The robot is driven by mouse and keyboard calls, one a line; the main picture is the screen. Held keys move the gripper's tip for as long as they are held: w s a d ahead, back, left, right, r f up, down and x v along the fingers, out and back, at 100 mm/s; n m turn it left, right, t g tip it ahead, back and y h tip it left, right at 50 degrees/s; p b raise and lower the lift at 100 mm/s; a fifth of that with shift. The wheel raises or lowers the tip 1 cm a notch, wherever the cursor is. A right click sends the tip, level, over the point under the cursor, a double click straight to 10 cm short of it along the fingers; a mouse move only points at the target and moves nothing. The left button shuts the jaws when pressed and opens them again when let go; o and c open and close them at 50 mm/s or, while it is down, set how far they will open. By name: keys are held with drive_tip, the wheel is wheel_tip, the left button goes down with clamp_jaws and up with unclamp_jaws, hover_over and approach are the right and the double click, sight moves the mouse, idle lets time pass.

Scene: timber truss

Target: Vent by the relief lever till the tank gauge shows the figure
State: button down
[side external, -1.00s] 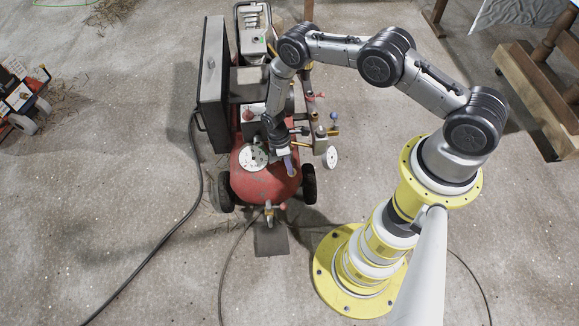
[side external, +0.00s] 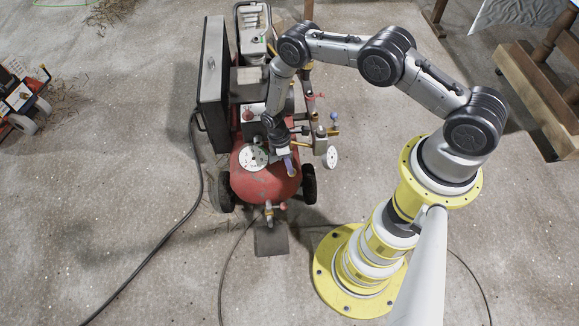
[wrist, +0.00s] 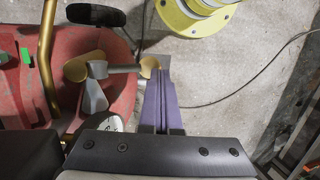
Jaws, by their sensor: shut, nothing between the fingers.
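The compressor's red tank (side external: 262,186) lies below my gripper (side external: 292,170). The tank gauge (side external: 254,157), a white round dial, sits on top of the tank, left of my gripper; its reading is too small to make out. In the wrist view my gripper's purple fingers (wrist: 160,85) are shut together with nothing between them. Their tips are close to a brass end on a grey stem, beside a brass fitting (wrist: 82,66) with a grey lever-like piece (wrist: 94,97). I cannot tell whether the fingers touch it, nor surely which part is the relief lever.
A second white dial (side external: 331,157) stands right of the tank, by brass and grey fittings. A dark upright panel (side external: 213,85) flanks the compressor's left. A drain fitting (side external: 269,211) juts from the tank's front. A black hose (side external: 165,237) crosses open concrete.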

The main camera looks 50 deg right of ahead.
drive_tip(key=shift+r, duration=0.7)
drive_tip(key=s+v, duration=0.1)
drive_tip(key=v, duration=1.3)
drive_tip(key=shift+a, duration=0.45)
drive_tip(key=shift+r, duration=0.1)
